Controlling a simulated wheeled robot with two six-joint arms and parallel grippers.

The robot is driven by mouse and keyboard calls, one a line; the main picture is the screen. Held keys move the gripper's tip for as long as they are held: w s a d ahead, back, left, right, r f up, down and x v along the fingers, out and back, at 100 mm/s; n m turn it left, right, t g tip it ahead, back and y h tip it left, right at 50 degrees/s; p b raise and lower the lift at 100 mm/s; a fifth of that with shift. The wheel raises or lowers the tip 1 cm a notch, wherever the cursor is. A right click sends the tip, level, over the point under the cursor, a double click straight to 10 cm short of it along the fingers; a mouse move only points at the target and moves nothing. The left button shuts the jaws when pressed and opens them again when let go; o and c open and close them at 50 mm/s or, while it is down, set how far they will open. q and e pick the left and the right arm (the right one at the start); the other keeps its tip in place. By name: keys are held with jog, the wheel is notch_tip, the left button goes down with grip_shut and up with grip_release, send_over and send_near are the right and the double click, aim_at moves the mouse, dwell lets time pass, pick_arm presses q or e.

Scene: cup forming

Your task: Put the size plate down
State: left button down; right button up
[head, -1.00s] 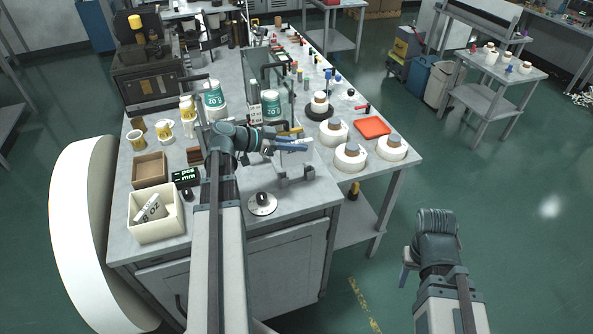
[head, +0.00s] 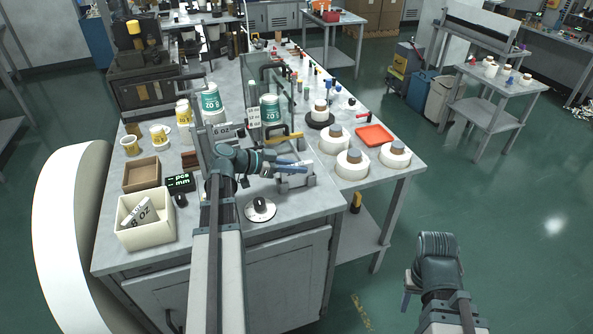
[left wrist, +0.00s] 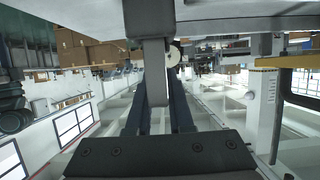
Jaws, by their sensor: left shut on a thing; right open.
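My left gripper (head: 292,167) is over the front right of the bench, just behind and above a low grey bracket (head: 296,181). In the left wrist view the dark fingers (left wrist: 160,115) are shut on a grey tab (left wrist: 154,75), joined to a broad grey piece (left wrist: 225,22) above it. This looks like the size plate; its face and lettering are not visible. In the head view the fingers mostly hide it, and I cannot tell whether it touches the bracket. My right gripper (head: 407,297) is open and empty over the floor.
A cream bin (head: 147,236) holding "OZ" plates stands at front left, near a brown box (head: 141,174) and a green display (head: 180,182). A white disc (head: 260,210) lies in front of the bracket. White rolls (head: 352,165) and a red tray (head: 374,135) are to the right.

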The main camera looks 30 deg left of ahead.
pick_arm(q)
jog(key=shift+f, duration=0.1)
jog(key=c, duration=0.8)
grip_release()
jog(key=shift+r, duration=0.2)
jog(key=p+v, duration=0.4)
jog(key=v, duration=0.8)
jog(key=shift+p, duration=0.3)
